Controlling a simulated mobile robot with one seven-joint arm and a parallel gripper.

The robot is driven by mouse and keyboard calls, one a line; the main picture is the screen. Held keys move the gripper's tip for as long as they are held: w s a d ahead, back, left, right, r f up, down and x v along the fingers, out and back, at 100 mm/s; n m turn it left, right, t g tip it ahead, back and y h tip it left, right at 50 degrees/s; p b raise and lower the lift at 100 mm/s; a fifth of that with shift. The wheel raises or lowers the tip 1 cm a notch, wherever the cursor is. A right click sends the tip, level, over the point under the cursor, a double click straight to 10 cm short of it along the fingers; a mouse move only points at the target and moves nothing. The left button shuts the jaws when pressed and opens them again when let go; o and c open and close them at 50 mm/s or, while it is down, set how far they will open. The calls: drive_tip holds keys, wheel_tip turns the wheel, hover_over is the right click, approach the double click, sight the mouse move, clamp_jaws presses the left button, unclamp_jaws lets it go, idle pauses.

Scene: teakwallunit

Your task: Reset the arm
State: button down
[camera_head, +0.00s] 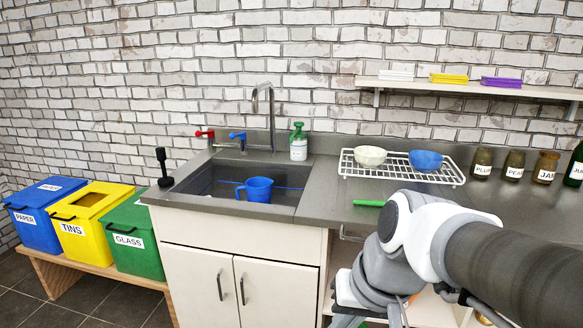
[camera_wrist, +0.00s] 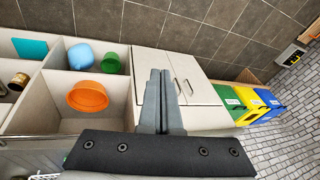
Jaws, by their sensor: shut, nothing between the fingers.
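My arm (camera_head: 432,240) reaches in from the lower right in the head view, in front of the counter. Behind the fingers are the white cupboard doors (camera_wrist: 178,72) and open shelf compartments, apart from the fingertips as far as I can tell.
The sink holds a blue jug (camera_head: 258,189). A wire rack (camera_head: 395,169) bears a white bowl (camera_head: 369,156) and a blue bowl (camera_head: 426,160). An orange bowl (camera_wrist: 87,96) sits in an open compartment. Paper, tins and glass bins (camera_head: 88,215) stand left. The floor before the cupboard looks clear.

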drive_tip(key=s+d+r+t+h, duration=0.3)
drive_tip(key=s+d, duration=0.1)
drive_tip(key=d, duration=0.3)
wheel_tip(320, 180, up, 18)
drive_tip(key=p, duration=1.8)
drive_tip(key=shift+f, duration=0.15)
